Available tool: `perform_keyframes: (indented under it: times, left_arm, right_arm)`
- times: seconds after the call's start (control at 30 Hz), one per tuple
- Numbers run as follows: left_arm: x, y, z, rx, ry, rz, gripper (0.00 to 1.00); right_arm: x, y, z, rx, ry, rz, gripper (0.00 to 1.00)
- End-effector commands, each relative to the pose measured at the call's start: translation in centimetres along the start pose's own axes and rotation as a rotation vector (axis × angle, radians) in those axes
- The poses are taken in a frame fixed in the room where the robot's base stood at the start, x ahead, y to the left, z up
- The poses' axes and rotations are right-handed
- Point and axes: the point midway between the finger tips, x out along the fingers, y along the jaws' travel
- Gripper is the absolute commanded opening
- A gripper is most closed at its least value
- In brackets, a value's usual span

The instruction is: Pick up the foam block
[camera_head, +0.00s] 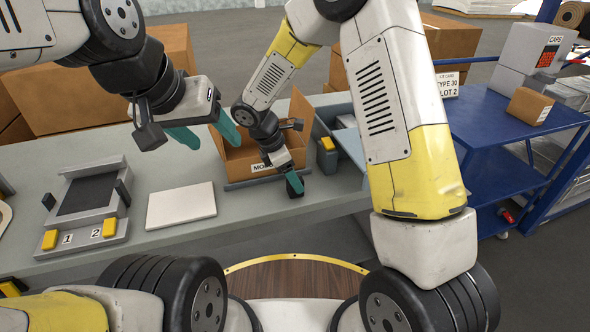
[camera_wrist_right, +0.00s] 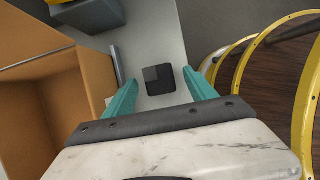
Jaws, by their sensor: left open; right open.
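A small dark square block (camera_wrist_right: 159,80), which looks like the foam block, lies on the grey bench top in the right wrist view. It appears between the teal fingers of my right gripper (camera_wrist_right: 160,98), which is open and not closed on it. I cannot tell the height gap. In the head view my right gripper (camera_head: 291,184) points down in front of the open carton, and I cannot make out the block clearly beside it. My left gripper (camera_head: 205,133) is open and empty, above the bench to the left of the carton.
The open cardboard carton (camera_head: 240,158) stands close beside my right gripper. A grey fixture with yellow buttons (camera_head: 88,205) and a white flat slab (camera_head: 181,206) lie on the left. A grey unit with a yellow top (camera_head: 327,155) stands right of the carton. A blue cart (camera_head: 490,125) is further right.

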Motion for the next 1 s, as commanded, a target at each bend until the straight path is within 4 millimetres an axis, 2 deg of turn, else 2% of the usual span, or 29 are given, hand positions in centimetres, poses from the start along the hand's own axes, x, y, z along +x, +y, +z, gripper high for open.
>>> perform_keyframes:
  times: [0.13, 0.4, 0.47, 0.73, 1.0]
  left_arm:
    - [0.0, 0.0, 0.0, 0.000, 0.000, 0.000, 0.61]
    - [0.0, 0.0, 0.0, 0.000, 0.000, 0.000, 0.61]
    - [0.0, 0.0, 0.0, 0.000, 0.000, 0.000, 0.61]
    - [0.0, 0.0, 0.0, 0.000, 0.000, 0.000, 0.61]
    - [0.0, 0.0, 0.0, 0.000, 0.000, 0.000, 0.61]
  right_arm:
    - [1.8, 0.0, 0.0, 0.001, 0.000, -0.001, 0.65]
    - [2.1, 0.1, 0.0, 0.002, 0.000, 0.001, 0.65]
    - [2.0, 0.1, 0.0, 0.002, 0.000, 0.001, 0.56]
    - [2.0, 0.1, 0.0, 0.002, 0.001, 0.001, 0.03]
    - [2.0, 0.1, 0.1, 0.002, 0.001, 0.002, 0.02]
